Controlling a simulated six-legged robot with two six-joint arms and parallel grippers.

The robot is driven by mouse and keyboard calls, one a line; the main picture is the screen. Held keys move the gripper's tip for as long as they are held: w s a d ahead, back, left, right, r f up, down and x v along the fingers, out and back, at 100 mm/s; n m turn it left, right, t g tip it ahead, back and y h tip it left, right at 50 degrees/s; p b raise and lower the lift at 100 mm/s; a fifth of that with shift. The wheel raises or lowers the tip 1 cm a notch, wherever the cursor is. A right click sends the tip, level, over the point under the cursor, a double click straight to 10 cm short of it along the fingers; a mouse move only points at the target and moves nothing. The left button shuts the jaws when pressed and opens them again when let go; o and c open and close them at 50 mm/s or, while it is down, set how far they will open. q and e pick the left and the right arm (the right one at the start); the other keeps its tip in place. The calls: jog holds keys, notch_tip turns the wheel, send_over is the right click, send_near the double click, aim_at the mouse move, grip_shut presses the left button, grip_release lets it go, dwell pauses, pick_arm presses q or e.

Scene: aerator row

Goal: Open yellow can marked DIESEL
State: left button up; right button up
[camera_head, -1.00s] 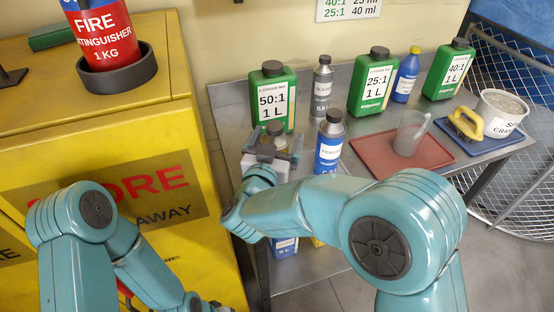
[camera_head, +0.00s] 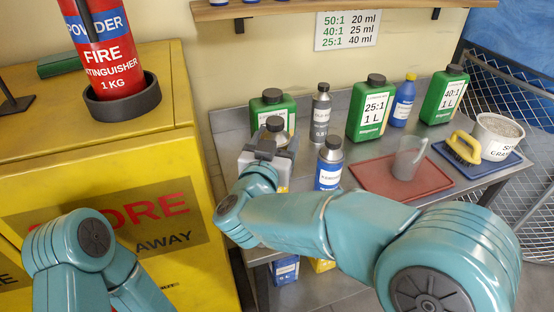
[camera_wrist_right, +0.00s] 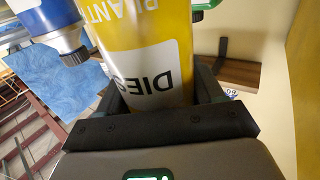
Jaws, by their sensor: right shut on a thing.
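The yellow can marked DIESEL (camera_wrist_right: 150,65) fills the middle of the right wrist view, its label upside down there. My right gripper (camera_wrist_right: 158,105) is shut around it. In the head view the can's grey shoulder and dark cap (camera_head: 275,124) show above my right gripper (camera_head: 268,152), with the cap on. The can is upright or nearly so, in front of a green bottle (camera_head: 272,103), and appears held above the bench. Most of its yellow body is hidden by my gripper and arm. My left arm shows at the lower left, but its gripper is out of frame.
On the metal bench (camera_head: 225,125) stand a blue can (camera_head: 330,165), a grey can (camera_head: 320,112), green bottles and a blue bottle (camera_head: 403,100). A jug (camera_head: 408,158) stands on a red tray (camera_head: 372,172). A yellow cabinet (camera_head: 160,150) with an extinguisher (camera_head: 108,55) is left.

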notch_tip(320, 180, up, 12)
jog(key=shift+r+p, duration=0.2)
jog(key=shift+p, duration=0.5)
jog(key=o, duration=0.5)
jog(key=c, duration=0.5)
jog(key=shift+s+f, duration=0.1)
